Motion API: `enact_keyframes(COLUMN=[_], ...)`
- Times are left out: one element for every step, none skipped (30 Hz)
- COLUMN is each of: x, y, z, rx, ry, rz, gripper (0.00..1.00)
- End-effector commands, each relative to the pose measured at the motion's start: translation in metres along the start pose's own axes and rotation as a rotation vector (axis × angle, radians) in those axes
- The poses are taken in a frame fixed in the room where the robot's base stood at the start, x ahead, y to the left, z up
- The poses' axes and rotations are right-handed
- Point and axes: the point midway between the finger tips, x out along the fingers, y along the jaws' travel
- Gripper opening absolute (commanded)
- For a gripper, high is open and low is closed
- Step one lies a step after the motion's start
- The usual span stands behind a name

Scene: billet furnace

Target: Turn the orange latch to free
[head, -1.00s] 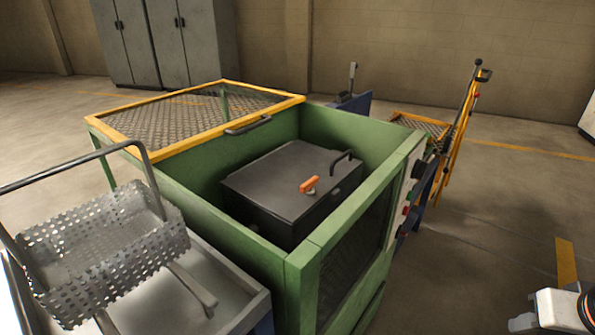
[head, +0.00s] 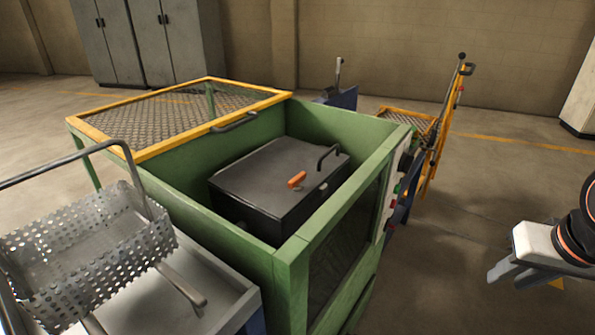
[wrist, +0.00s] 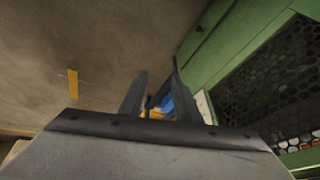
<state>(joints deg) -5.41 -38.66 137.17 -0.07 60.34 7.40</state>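The orange latch (head: 297,180) is a small bar on the front part of the lid of a dark box (head: 262,172). The box sits inside an open-topped green frame (head: 290,262). A dark handle (head: 328,156) stands on the lid beside the latch. My gripper (head: 508,278) is at the right edge of the head view, outside the green frame and well apart from the latch. In the wrist view its two fingers (wrist: 158,82) stand apart with nothing held between them. The latch is not visible in the wrist view.
A yellow-edged mesh cover (head: 185,115) is folded back behind the frame. A perforated basket (head: 85,250) stands on a grey tray at left. A control panel with buttons (head: 393,195) is on the frame's right side. A yellow stand (head: 440,140) is beyond.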

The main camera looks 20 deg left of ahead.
Motion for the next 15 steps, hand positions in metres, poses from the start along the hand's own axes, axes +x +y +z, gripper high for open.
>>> enact_keyframes(x=[-0.010,-0.016,-0.024,-0.029,-0.034,-0.041,-0.046,-0.051,-0.057,-0.062,-0.066,-0.072,-0.076,-0.080,-0.086], y=[-0.012,-0.019,-0.028,-0.035,-0.042,-0.052,-0.060,-0.068,-0.079,-0.088,-0.097,-0.109,-0.118,-0.128,-0.141], z=[-0.019,-0.028,-0.041,-0.050,-0.058,-0.070,-0.079,-0.087,-0.098,-0.105,-0.113,-0.123,-0.130,-0.137,-0.145], rx=[0.005,0.013,0.025,0.033,0.042,0.052,0.060,0.069,0.079,0.086,0.094,0.104,0.112,0.120,0.130], ry=[-0.016,-0.026,-0.038,-0.048,-0.059,-0.071,-0.081,-0.091,-0.103,-0.114,-0.123,-0.136,-0.146,-0.156,-0.169], rz=[-0.010,-0.015,-0.020,-0.024,-0.026,-0.030,-0.033,-0.034,-0.037,-0.037,-0.038,-0.038,-0.038,-0.037,-0.036], gripper=[0.30,0.30,0.30,0.30,0.30,0.30,0.30,0.30,0.30,0.30,0.30,0.30,0.30,0.30,0.30])
